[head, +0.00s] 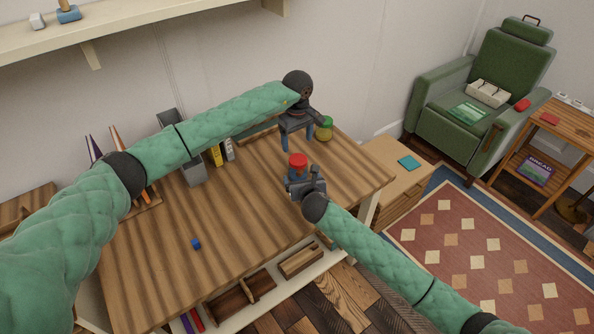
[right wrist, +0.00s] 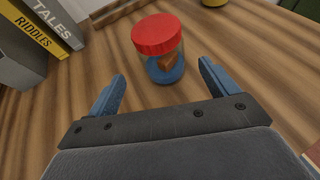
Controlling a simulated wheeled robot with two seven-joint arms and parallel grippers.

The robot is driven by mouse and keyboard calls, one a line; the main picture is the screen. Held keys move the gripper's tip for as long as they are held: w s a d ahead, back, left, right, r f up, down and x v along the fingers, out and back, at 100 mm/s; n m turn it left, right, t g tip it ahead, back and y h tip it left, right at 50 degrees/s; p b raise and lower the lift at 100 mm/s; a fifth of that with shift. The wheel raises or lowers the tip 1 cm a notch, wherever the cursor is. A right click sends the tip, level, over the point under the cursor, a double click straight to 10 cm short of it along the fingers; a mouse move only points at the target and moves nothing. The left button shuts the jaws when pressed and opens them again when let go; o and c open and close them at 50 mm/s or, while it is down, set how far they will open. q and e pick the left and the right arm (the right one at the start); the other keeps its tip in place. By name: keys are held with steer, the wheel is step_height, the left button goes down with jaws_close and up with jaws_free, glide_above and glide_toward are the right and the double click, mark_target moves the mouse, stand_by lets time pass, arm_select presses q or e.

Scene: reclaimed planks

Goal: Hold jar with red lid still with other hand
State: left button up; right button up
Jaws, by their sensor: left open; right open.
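The jar with the red lid (head: 298,162) stands upright on the wooden desk (head: 240,220). In the right wrist view the jar (right wrist: 160,48) is clear glass with something blue and brown inside. My right gripper (right wrist: 163,85) is open, with the jar just beyond and between the line of its blue fingertips, not gripped. In the head view my right gripper (head: 303,188) hides the jar's lower part. My left gripper (head: 300,140) is open above the far side of the desk, behind the red-lidded jar and apart from it.
A jar with a green lid (head: 324,129) stands right of my left gripper. Books (head: 216,155) and a grey holder (head: 194,172) stand at the back. A small blue cube (head: 196,243) lies at the front left. The desk's middle is clear.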

arm_select(q)
steer(key=shift+w+d+f, duration=0.2)
steer(key=shift+w+f, duration=0.25)
arm_select(e)
steer(key=x, duration=0.2)
steer(key=shift+w+d+f, duration=0.2)
steer(key=shift+w+f, duration=0.05)
arm_select(q)
steer(key=shift+s+r, duration=0.15)
steer(key=shift+r, duration=0.05)
arm_select(e)
steer(key=shift+x, duration=2.75)
arm_select(q)
steer(key=shift+a, duration=0.1)
arm_select(e)
steer(key=shift+a, duration=0.1)
arm_select(q)
steer(key=shift+s+r, duration=0.1)
arm_select(e)
steer(key=shift+r, duration=0.1)
